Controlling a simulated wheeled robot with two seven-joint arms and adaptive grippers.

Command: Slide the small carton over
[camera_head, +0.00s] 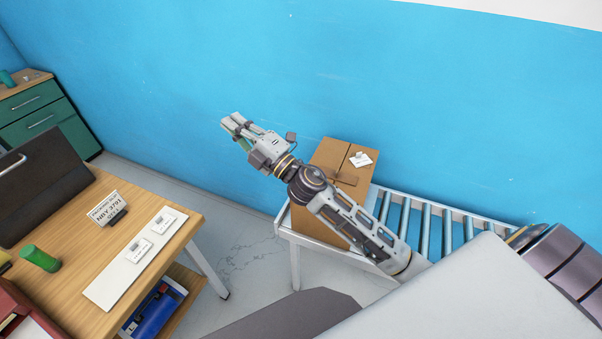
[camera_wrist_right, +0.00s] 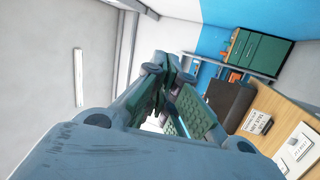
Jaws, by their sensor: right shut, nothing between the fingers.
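A brown cardboard carton (camera_head: 328,222) with a white label on its top stands at the left end of a roller conveyor (camera_head: 452,222), against the blue wall. My right arm passes in front of the carton and hides part of it. My right gripper (camera_head: 232,124) is up and to the left of the carton, apart from it, with its fingers shut and empty. The right wrist view shows the closed fingers (camera_wrist_right: 166,98) with nothing between them; the carton is not seen there. My left gripper is not in view.
A wooden table (camera_head: 152,212) at left holds a sign (camera_head: 107,208), a white strip with labels (camera_head: 137,255), a green cylinder (camera_head: 40,258) and a dark case (camera_head: 40,190). A green drawer cabinet (camera_head: 40,112) stands behind. The conveyor's rollers right of the carton look clear.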

